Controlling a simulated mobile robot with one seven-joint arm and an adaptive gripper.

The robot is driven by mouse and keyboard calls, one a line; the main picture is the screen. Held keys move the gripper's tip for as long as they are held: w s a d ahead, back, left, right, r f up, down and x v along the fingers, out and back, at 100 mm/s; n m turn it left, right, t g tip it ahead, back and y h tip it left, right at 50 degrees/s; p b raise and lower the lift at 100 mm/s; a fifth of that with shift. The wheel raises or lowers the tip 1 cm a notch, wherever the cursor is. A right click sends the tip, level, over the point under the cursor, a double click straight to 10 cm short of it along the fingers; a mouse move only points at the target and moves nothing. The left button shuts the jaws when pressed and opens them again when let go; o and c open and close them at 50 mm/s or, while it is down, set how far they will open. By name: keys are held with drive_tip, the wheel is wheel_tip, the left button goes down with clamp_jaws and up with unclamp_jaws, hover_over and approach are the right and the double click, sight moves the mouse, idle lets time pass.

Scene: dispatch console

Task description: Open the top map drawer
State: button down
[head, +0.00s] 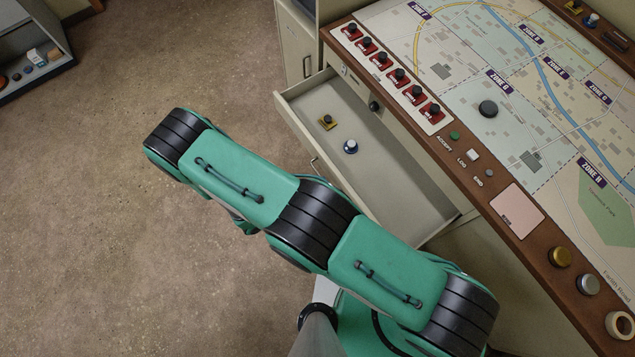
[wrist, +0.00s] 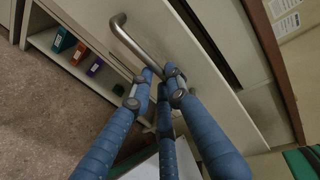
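The top map drawer (head: 395,185) stands pulled out from under the map console in the head view, its inside showing. Its handle (head: 315,165) shows partly on the front, beside my arm. In the wrist view, the pale drawer front (wrist: 205,75) has a bent metal handle (wrist: 128,42). My gripper (wrist: 163,78) has its blue fingertips close together at the lower end of this handle. I cannot tell whether they grip it or only lie beside it. My gripper is hidden by my arm in the head view.
The console top (head: 470,190) carries red switches (head: 383,60) and a map. The floor (head: 90,220) between is clear.

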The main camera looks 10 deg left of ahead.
drive_tip(key=f+b+v, duration=0.1)
drive_tip(key=f+v, duration=0.1)
drive_tip(key=v, duration=0.7)
drive_tip(key=shift+s+a, duration=0.1)
drive_tip(key=shift+a, duration=0.05)
drive_tip(key=c, duration=1.7)
unclamp_jaws()
drive_tip(key=shift+o, duration=0.2)
